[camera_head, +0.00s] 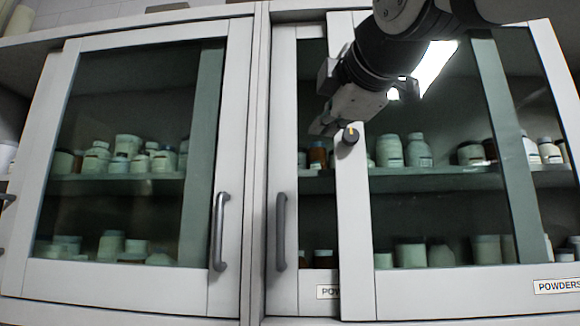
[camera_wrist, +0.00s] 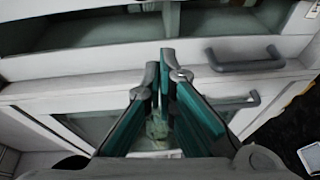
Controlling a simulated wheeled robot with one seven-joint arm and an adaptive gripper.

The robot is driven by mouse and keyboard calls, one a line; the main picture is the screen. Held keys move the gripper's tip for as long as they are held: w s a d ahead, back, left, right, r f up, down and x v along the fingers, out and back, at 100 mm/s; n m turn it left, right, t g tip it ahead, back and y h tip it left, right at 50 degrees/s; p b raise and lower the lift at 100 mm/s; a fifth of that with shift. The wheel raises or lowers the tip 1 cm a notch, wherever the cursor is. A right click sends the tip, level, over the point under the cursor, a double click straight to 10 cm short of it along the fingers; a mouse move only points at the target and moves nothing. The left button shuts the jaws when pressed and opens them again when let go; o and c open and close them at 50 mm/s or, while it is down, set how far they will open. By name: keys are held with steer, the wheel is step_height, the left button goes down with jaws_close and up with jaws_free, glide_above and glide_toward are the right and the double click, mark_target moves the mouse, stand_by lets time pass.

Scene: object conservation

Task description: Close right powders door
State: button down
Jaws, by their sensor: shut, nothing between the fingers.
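The right glass door labelled POWDERS (camera_head: 425,292) has a pale frame in the head view. Its left frame edge stands in front of another pale-framed panel (camera_head: 285,150) and covers part of that panel's label (camera_head: 328,292). I cannot tell whether it slides or swings. The panel behind has a grey bar handle (camera_head: 281,232). My gripper (camera_head: 320,128) is in front of the upper left part of the right door, and its contact with the frame is unclear. In the wrist view my gripper (camera_wrist: 166,70) is shut and empty, with pale frames behind its fingers.
Another glass door (camera_head: 130,285) with a bar handle (camera_head: 220,232) is on the left and looks shut. Jars (camera_head: 405,150) stand on shelves behind the glass. Two bar handles, one upper (camera_wrist: 245,62) and one lower (camera_wrist: 230,103), show right of my fingers in the wrist view.

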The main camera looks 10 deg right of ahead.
steer(key=shift+n+t, duration=0.3)
steer(key=shift+n, duration=0.2)
steer(key=w+r, duration=0.1)
steer(key=w, duration=0.2)
steer(key=w+a+r+p, duration=0.1)
steer(key=w, duration=0.2)
steer(key=w+a+r+p, duration=0.1)
steer(key=w, duration=0.3)
steer(key=shift+a, duration=0.1)
steer(key=d, duration=0.1)
steer(key=s+d, duration=0.1)
steer(key=shift+d+p, duration=0.35)
steer(key=shift+p, duration=0.05)
steer(key=shift+d+f, duration=0.1)
steer(key=shift+d, duration=0.6)
